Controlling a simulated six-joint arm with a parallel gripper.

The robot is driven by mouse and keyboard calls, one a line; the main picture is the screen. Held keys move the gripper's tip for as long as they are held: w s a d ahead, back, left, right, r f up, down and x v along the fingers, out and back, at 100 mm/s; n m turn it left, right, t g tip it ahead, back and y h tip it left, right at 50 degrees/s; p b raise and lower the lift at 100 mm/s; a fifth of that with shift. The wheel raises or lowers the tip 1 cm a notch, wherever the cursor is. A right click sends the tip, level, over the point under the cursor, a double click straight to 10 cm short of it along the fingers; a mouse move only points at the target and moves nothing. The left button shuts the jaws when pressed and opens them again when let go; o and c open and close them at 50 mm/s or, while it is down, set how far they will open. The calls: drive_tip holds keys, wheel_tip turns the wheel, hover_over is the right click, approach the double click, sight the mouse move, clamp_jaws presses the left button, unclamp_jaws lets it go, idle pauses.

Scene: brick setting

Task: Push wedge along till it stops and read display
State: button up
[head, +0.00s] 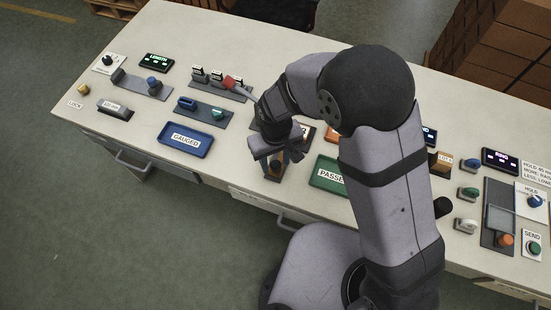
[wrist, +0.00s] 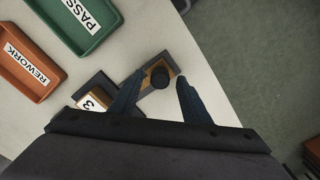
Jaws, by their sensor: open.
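My gripper (head: 279,152) is open over the front middle of the bench. In the wrist view its fingertips (wrist: 160,82) are apart on either side of a dark round knob (wrist: 160,77) on a brown-yellow piece, which seems to be the wedge; I cannot tell its exact shape or whether a finger touches it. The piece lies on a grey base (wrist: 180,48). A dark block with a wooden face marked 3 (wrist: 95,103) stands next to it. Lit displays are LENGTH (head: 157,62) at the back left and RING (head: 500,160) at the right. Another display (head: 429,136) is partly hidden by my arm.
A blue GAUGED tray (head: 186,139) lies left of my gripper, a green PASSED tray (head: 328,174) right of it. An orange REWORK tray (wrist: 35,65) shows in the wrist view. Several small fixtures stand along the bench's back left. The bench's front edge is close.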

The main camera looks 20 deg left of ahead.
drive_tip(key=shift+c, duration=0.6)
drive_tip(key=c, duration=0.7)
drive_tip(key=shift+w, duration=1.6)
drive_tip(key=shift+a+r, duration=0.1)
drive_tip(key=shift+w, duration=0.15)
drive_tip(key=o, duration=0.8)
drive_tip(key=shift+w, duration=0.1)
drive_tip(key=shift+s, duration=0.2)
